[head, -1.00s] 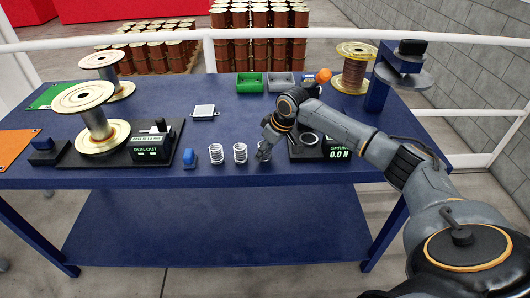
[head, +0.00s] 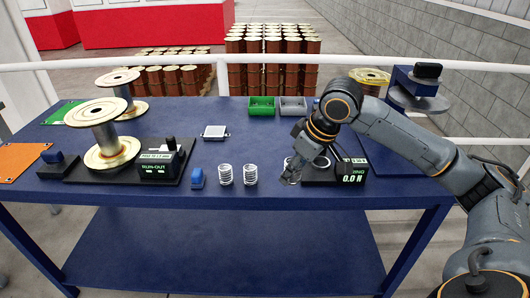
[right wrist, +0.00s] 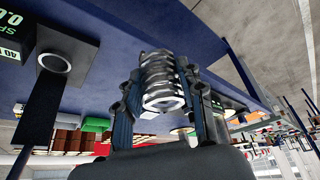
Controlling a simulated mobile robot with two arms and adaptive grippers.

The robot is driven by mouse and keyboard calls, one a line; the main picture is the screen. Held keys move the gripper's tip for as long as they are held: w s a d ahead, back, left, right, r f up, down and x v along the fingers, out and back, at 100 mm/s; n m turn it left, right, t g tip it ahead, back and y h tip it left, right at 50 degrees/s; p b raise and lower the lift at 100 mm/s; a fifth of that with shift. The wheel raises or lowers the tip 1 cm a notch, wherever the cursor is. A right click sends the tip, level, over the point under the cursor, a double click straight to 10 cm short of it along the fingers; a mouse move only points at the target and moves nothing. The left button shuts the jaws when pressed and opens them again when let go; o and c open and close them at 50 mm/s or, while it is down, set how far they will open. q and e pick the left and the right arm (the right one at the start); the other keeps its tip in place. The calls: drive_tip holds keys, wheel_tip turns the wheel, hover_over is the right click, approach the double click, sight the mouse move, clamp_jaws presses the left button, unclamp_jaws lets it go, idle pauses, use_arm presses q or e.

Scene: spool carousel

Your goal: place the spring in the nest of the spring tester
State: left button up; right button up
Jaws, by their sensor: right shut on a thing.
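My right gripper (head: 291,175) is shut on a pale coil spring, just left of the spring tester (head: 350,178) near the table's front edge. In the right wrist view the spring (right wrist: 160,84) sits between the two fingers. The tester is a dark block with a lit display reading 0.0 N. Its nest is a light ring (head: 321,162), partly hidden by my arm; the ring also shows in the right wrist view (right wrist: 54,62), apart from the held spring. My left gripper is not in view.
The run-out tester (head: 158,167) with a spool (head: 108,140) is further left. Green (head: 262,106) and grey bins (head: 292,106) stand at the back. The table's middle is mostly clear.

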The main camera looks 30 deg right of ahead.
drive_tip(key=shift+s+a+r, duration=0.1)
drive_tip(key=shift+s, duration=0.15)
drive_tip(key=s+a+f+m+h, duration=0.1)
drive_tip(key=a+f+m, duration=0.1)
drive_tip(key=a, duration=0.5)
drive_tip(key=s+a+f+m, duration=0.1)
drive_tip(key=a+f+m, duration=0.1)
drive_tip(key=a, duration=0.5)
drive_tip(key=shift+s+a+f+m+h, duration=0.15)
drive_tip(key=shift+a+f+m+h, duration=0.2)
drive_tip(key=shift+f, duration=0.35)
